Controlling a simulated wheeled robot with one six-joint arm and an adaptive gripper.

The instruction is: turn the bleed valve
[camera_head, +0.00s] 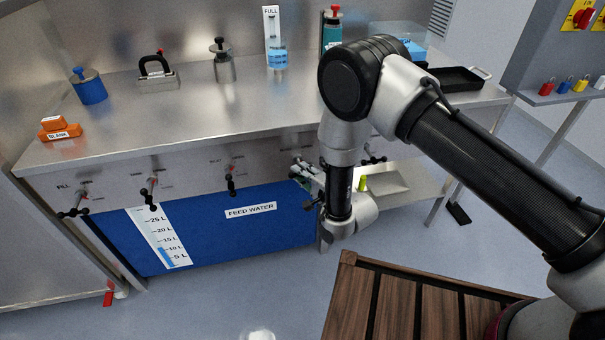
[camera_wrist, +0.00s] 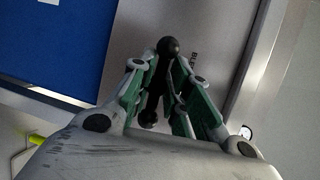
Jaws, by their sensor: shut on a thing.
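A black valve handle with ball ends (camera_wrist: 168,46) shows in the wrist view, in front of a grey metal panel. My gripper (camera_wrist: 160,88) is shut on this handle, with its green-padded fingers on both sides of the bar.
Other valve handles on the front panel are at the left (camera_head: 74,205), further right (camera_head: 152,185) and near the middle (camera_head: 230,180). The blue feed water tank (camera_head: 220,225) is below. A wooden slatted surface (camera_head: 350,300) stands in front. Open floor (camera_head: 200,305) lies left of it.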

